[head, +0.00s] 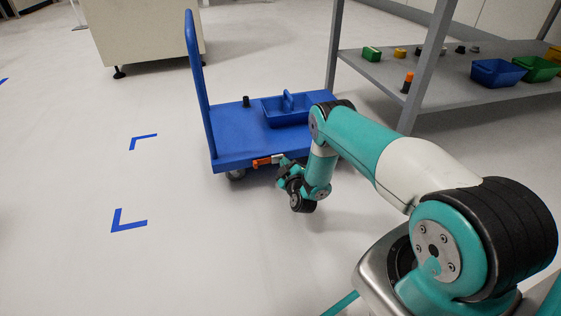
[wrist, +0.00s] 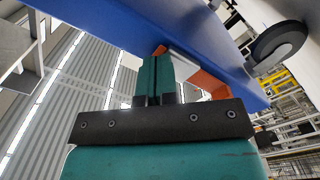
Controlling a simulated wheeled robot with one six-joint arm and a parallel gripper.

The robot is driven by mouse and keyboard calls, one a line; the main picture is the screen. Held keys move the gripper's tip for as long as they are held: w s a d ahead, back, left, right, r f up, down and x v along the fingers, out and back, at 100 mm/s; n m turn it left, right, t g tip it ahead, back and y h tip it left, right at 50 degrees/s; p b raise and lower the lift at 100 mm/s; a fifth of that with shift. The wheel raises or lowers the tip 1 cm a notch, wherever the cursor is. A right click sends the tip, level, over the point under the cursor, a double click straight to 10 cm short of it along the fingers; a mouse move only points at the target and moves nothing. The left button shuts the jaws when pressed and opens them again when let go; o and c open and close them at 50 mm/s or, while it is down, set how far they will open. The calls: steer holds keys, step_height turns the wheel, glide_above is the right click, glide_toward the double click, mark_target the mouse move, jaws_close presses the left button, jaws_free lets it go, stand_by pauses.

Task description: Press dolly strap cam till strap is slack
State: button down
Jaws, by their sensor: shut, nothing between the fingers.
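The blue dolly (head: 228,139) stands on the floor with its upright handle at the left. An orange cam piece (head: 262,161) sits on the near edge of its deck. My gripper (head: 281,161) is shut and empty, just right of the orange piece at that edge. In the wrist view the closed teal fingertips (wrist: 154,62) point up at the blue deck edge (wrist: 150,28). Orange parts (wrist: 207,83) show behind and beside them, with a small orange bit at the tips. I cannot tell whether the tips touch it, nor whether the strap is tight or slack.
A blue tote (head: 288,108) and a small black cylinder (head: 246,101) stand on the dolly deck. A grey shelf (head: 430,88) with bins is close behind at the right. Blue corner marks (head: 128,222) lie on open floor at the left.

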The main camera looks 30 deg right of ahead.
steer(key=shift+p+v, duration=2.5)
steer(key=shift+p, duration=0.3)
steer(key=shift+s, duration=0.1)
steer(key=p+v, duration=1)
steer(key=v, duration=0.7)
steer(key=shift+s, duration=0.2)
